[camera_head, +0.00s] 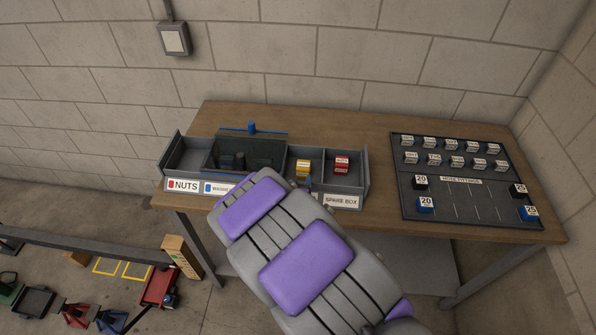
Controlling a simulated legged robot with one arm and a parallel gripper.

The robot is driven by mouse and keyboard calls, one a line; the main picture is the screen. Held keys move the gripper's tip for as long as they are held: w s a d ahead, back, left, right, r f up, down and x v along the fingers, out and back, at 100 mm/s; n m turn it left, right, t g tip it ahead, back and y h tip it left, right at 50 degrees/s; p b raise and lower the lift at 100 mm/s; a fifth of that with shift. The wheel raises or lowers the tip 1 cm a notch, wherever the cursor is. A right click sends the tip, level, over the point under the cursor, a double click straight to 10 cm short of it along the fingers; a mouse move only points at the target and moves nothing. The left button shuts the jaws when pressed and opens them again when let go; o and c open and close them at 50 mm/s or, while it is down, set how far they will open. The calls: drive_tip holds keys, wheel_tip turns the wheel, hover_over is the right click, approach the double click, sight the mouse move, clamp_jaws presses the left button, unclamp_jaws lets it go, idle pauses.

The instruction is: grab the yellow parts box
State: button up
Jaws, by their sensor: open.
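The small yellow parts box (303,168) sits in an open compartment of the grey divided tray (365,178) on the workbench. A pale label shows on it. My arm, with purple pads, reaches up from the bottom of the picture and covers part of the tray's front. My gripper cannot be made out, so its place relative to the yellow box is hidden. A small red box (342,164) sits in the compartment to the right, behind the "SPARE BOX" label (341,201).
The wooden bench top (375,215) is bare between the tray and a dark board (461,215) with labelled blocks. A dark translucent lid (248,151) with a blue knob covers the tray's middle. Walls stand behind and right. Carts and a rail occupy the floor at left.

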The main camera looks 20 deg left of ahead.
sight(303, 169)
drive_tip(key=w+d, duration=0.1)
drive_tip(key=w+d+f, duration=0.1)
drive_tip(key=w, duration=0.1)
drive_tip(key=shift+w+d, duration=0.1)
drive_tip(key=shift+d, duration=0.2)
drive_tip(key=w+a, duration=0.1)
drive_tip(key=w+a+f, duration=0.1)
drive_tip(key=w+a+f+b, duration=0.1)
drive_tip(key=w, duration=0.1)
drive_tip(key=shift+a, duration=0.15)
drive_tip(key=shift+w+d, duration=0.1)
drive_tip(key=shift+d, duration=0.6)
drive_tip(key=shift+c, duration=0.6)
drive_tip(key=shift+a, duration=0.45)
drive_tip(key=c, duration=0.8)
drive_tip(key=shift+d, duration=0.25)
drive_tip(key=shift+c, duration=1.4)
